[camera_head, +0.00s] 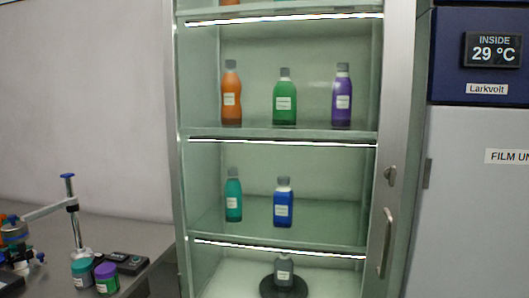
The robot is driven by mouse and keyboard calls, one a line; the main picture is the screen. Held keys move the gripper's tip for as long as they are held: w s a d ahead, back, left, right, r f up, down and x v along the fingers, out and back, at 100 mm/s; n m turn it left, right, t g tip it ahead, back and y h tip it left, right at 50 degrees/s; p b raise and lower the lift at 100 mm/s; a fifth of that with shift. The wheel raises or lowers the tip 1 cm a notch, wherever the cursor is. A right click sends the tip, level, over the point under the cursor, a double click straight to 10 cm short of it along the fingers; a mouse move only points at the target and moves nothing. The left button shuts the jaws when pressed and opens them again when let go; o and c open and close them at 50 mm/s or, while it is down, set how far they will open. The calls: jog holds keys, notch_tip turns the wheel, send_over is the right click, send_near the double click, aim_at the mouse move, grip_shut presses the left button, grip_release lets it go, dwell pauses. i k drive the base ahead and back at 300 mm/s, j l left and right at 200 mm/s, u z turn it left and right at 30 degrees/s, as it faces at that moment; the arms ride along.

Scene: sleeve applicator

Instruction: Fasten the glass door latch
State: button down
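The glass door (330,188) covers the front of a tall metal-framed cabinet and looks shut, with bottles showing through its greenish pane. Its latch (390,175) is a small round metal knob on the right-hand frame, above the door handle (384,242), a vertical metal bar. The latch is too small here to tell whether it is turned or engaged. My gripper is not in view.
Inside the cabinet, several bottles stand on lit shelves, with a grey bottle (284,272) on a dark round base below. A metal bench (128,222) at left holds a blue-knobbed stand (72,215) and jars. A blue-and-white unit (475,190) stands right.

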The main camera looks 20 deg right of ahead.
aim_at(389, 173)
jog(key=z, duration=1.25)
